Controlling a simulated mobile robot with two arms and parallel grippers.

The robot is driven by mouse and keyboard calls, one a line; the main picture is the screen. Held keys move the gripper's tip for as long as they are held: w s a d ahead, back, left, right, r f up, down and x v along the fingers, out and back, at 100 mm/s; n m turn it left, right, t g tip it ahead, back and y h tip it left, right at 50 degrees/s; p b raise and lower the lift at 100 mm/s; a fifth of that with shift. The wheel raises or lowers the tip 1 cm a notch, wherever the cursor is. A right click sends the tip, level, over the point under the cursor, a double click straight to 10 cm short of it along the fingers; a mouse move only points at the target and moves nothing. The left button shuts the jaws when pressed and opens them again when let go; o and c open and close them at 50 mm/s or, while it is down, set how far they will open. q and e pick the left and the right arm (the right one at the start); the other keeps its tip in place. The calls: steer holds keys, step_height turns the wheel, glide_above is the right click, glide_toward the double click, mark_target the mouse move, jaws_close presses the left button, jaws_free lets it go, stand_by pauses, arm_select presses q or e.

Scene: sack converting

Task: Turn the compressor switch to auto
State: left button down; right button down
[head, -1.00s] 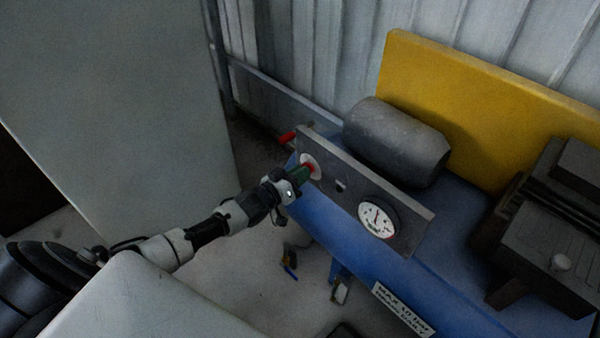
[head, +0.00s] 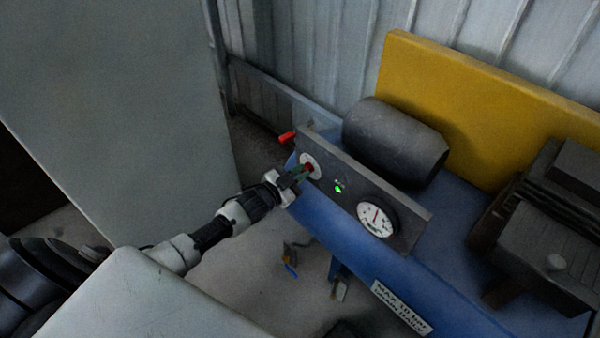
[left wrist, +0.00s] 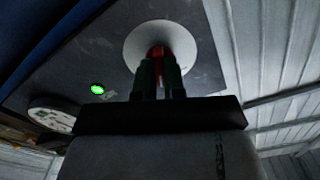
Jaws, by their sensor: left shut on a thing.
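The compressor switch is a red knob (head: 308,168) on a round white plate (head: 315,163), at the left end of the grey control panel (head: 345,183). In the left wrist view the red knob (left wrist: 157,52) sits between the fingertips, in front of the white disc (left wrist: 190,38). My left gripper (head: 302,172) is shut on the knob, and its fingers hide part of it. A small indicator lamp (head: 339,188) right of the switch glows green. It also shows lit in the left wrist view (left wrist: 97,88). My right gripper is not in view.
A round gauge (head: 377,219) sits on the panel's right part. The panel stands on the blue tank (head: 340,232), with a dark motor cylinder (head: 395,140) and yellow guard (head: 450,95) behind. A red handle (head: 288,136) sticks out left of the panel. A grey cabinet (head: 110,100) stands left.

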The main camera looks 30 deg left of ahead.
arm_select(q)
steer(key=shift+m, duration=0.5)
steer(key=c, duration=1.2)
jaws_free()
steer(key=shift+s, duration=0.1)
steer(key=v, duration=1)
steer(key=shift+s+a+p, duration=0.2)
steer(key=shift+s+p, duration=0.1)
steer(key=shift+p, duration=0.1)
steer(key=shift+f, duration=0.15)
